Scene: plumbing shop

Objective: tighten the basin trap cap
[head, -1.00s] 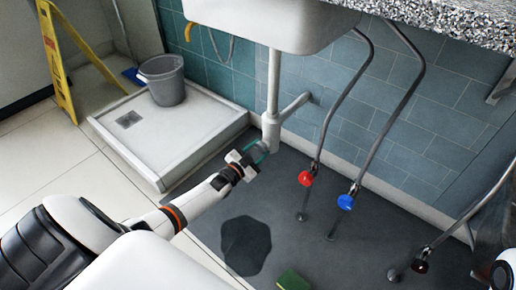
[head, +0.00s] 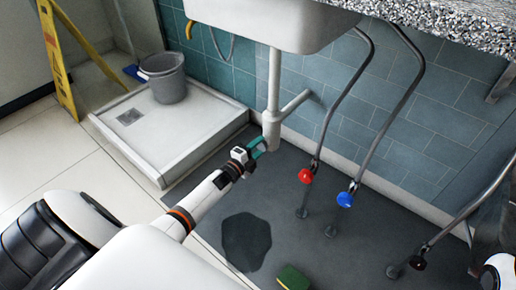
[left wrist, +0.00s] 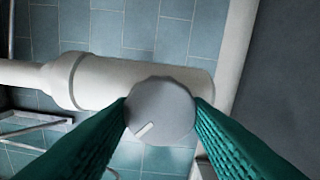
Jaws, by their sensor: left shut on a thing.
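The white basin trap (head: 271,130) hangs under the basin (head: 265,20) on its drain pipe. In the left wrist view the trap body (left wrist: 130,82) lies across the picture. The round grey cap (left wrist: 160,108) faces the camera, with a short pale mark at its lower left. My left gripper (head: 261,146), with teal fingers, is at the lower end of the trap. In the left wrist view its fingers (left wrist: 160,115) are closed on both sides of the cap. My right gripper is out of view.
Supply pipes with a red valve (head: 305,176) and a blue valve (head: 345,199) stand right of the trap. A dark puddle (head: 246,243) and a green sponge (head: 292,279) lie on the floor. A shower tray (head: 205,135) holds a grey bucket (head: 163,80).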

